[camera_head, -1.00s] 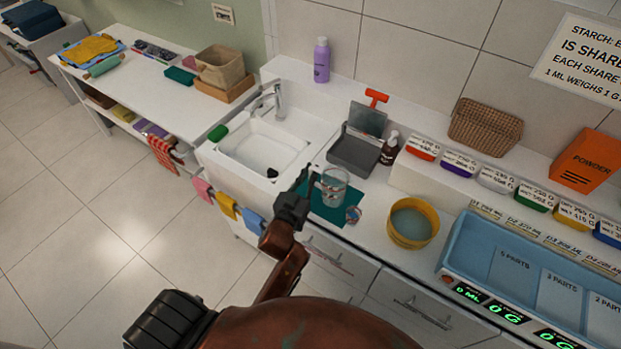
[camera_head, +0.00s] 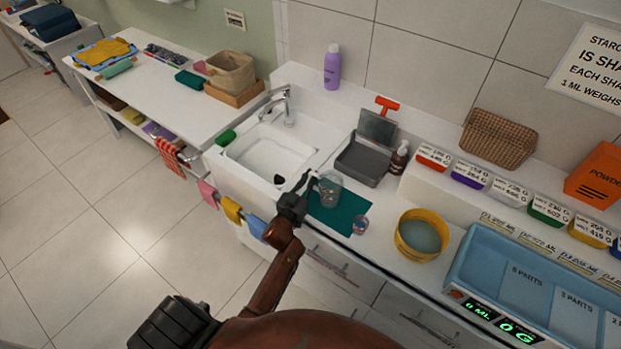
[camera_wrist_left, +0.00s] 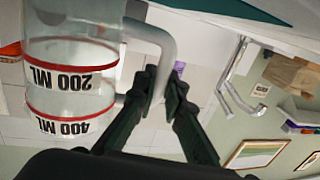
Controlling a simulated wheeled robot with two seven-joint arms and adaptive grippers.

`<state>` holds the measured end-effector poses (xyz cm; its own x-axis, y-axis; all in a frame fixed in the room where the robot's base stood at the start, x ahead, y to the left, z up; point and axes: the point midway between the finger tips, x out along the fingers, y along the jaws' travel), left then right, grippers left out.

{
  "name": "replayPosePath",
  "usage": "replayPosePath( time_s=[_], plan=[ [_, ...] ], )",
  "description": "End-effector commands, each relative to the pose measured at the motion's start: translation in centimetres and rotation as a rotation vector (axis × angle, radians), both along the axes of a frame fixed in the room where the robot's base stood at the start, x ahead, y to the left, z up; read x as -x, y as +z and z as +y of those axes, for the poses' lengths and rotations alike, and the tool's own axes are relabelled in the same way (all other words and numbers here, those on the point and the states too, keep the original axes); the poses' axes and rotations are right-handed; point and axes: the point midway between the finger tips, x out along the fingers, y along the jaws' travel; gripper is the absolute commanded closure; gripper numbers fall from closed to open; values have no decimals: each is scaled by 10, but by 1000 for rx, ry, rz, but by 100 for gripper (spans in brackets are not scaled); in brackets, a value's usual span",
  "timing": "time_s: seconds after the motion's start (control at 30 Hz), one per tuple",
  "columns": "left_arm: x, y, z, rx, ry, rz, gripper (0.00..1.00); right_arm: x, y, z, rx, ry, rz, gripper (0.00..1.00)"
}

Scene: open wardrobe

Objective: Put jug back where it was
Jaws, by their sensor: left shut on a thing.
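The jug (camera_head: 329,190) is clear, with red bands and markings of 200 ML and 400 ML. It appears over the teal mat (camera_head: 350,224) on the counter right of the sink; whether it touches the mat I cannot tell. My left gripper (camera_head: 309,187) is at the jug's left side. In the left wrist view my left gripper (camera_wrist_left: 157,90) is shut on the handle of the jug (camera_wrist_left: 68,85), which appears upside down there. My right gripper is not in view.
The sink (camera_head: 262,153) lies left of the mat, with a faucet (camera_head: 287,105). A grey scale-like tray (camera_head: 362,165) and a dark bottle (camera_head: 399,158) stand behind. A yellow bowl (camera_head: 420,236) and a blue sectioned tray (camera_head: 470,255) are to the right.

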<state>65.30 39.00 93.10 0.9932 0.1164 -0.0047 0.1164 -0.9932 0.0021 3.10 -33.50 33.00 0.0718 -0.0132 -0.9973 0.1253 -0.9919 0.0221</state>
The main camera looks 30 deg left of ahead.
Motion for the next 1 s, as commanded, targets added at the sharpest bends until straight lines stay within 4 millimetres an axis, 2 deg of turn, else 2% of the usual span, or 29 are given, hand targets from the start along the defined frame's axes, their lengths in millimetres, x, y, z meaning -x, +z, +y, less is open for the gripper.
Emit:
replayPosePath(
  time_s=[0.37,0.4,0.6,0.93,1.0],
  plan=[
    [0,-4,-1,0,-1,-1,100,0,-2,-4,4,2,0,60],
    [0,-3,-1,-1,-1,-1,88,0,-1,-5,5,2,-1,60],
    [0,-3,-1,-1,-1,-1,74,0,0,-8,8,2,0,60],
    [0,0,0,-1,-1,-1,73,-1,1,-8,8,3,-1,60],
    [5,0,-1,0,0,0,73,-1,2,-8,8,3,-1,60]
  ],
)
